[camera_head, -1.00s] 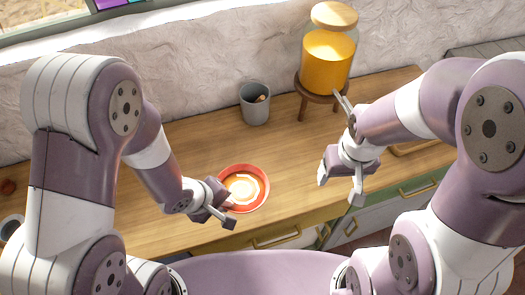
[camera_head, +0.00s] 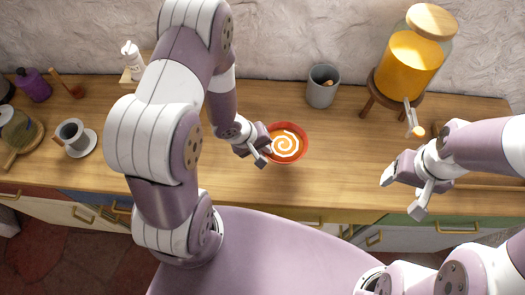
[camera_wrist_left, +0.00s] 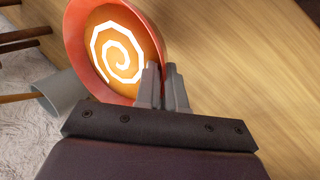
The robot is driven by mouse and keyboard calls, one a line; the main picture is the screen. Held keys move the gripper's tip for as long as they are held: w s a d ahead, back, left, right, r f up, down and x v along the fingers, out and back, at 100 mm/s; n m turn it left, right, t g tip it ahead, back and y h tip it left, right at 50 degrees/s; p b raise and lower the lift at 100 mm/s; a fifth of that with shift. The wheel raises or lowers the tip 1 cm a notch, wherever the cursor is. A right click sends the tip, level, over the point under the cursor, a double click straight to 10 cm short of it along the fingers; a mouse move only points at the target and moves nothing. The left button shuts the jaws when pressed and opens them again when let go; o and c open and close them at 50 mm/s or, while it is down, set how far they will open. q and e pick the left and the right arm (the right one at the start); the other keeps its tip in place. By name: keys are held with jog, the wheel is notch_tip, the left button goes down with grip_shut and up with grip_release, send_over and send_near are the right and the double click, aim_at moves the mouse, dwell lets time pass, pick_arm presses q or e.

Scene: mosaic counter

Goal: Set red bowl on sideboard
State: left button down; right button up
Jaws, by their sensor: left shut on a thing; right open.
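The red bowl (camera_head: 303,153) holds orange contents with a white spiral. In the head view it is over the wooden sideboard (camera_head: 340,185), near its middle; I cannot tell whether its base touches the wood. My left gripper (camera_head: 265,152) is shut on the bowl's rim at its left side. In the left wrist view the bowl (camera_wrist_left: 75,50) is at the upper left, its rim between the closed fingers (camera_wrist_left: 163,88). My right gripper (camera_head: 408,190) is open and empty, over the sideboard to the right of the bowl.
A grey cup (camera_head: 322,88) stands behind the bowl. A drink dispenser (camera_head: 412,60) on a wooden stand is at the back right. A mug (camera_head: 73,135) on a saucer, a purple bottle (camera_head: 33,85) and a white bottle (camera_head: 132,60) are at left.

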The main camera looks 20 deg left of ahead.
pick_arm(q)
jog(key=shift+w+a+f, duration=0.2)
jog(key=shift+w+a, duration=0.05)
jog(key=shift+a, duration=0.05)
jog(key=shift+a+f, duration=0.15)
jog(key=shift+f, duration=0.2)
notch_tip(320, 180, down, 3)
jog(key=shift+w+f, duration=0.1)
jog(key=shift+f, duration=0.2)
jog(key=shift+f+b, duration=0.15)
jog(key=shift+b, duration=0.2)
jog(key=c, duration=1.2)
grip_release()
jog(key=shift+c, duration=0.2)
